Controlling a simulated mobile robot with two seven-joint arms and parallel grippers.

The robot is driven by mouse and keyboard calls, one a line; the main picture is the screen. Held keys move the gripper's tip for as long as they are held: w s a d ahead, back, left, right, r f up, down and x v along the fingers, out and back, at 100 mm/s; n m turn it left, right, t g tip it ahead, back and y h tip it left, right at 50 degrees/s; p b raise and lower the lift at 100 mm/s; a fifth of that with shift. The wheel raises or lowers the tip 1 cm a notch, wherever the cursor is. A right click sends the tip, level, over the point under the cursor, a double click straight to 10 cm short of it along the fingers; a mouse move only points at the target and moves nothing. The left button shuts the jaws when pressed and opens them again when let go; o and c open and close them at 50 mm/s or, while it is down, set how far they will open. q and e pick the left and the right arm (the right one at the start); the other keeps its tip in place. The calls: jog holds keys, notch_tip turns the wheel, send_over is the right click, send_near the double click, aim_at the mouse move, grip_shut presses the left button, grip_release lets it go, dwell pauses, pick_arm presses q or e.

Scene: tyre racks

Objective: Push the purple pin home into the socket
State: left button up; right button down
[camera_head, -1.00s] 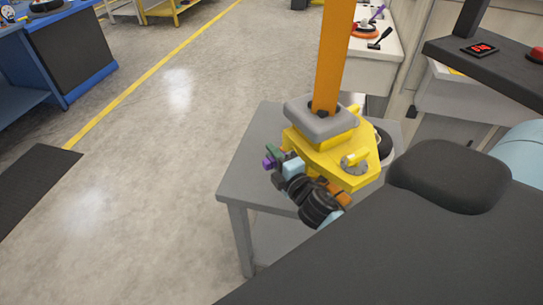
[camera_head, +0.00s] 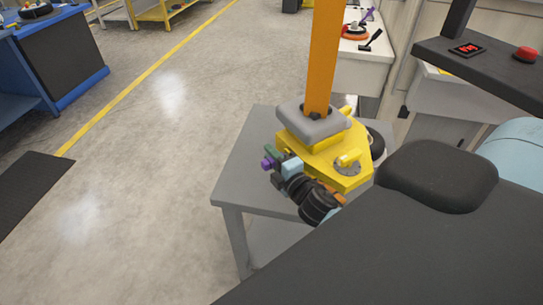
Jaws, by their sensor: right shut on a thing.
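The purple pin (camera_head: 266,164) shows as a small purple end at the tip of my right gripper (camera_head: 270,158). The gripper is shut on it, at the left side of the yellow fixture (camera_head: 322,158) on the grey table (camera_head: 242,172). My dark wrist links run down and right from the gripper. I cannot make out the socket or tell whether the pin touches it. My left gripper is not in view.
An orange post (camera_head: 324,55) rises from a grey block (camera_head: 312,122) on the yellow fixture. A dark round part stands behind the fixture. A dark mat (camera_head: 30,195) lies on open floor at left. A white bench (camera_head: 366,70) stands behind.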

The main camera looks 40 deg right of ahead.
jog(key=shift+d, duration=0.45)
dwell(0.3)
jog(key=c, duration=0.6)
grip_release()
jog(key=shift+a, duration=0.1)
jog(key=shift+s+a, duration=0.1)
jog(key=shift+s, duration=0.75)
jog(key=shift+s+a+p, duration=0.15)
jog(key=shift+s, duration=1.95)
jog(key=shift+s+a+p, duration=0.15)
jog(key=shift+s, duration=1.9)
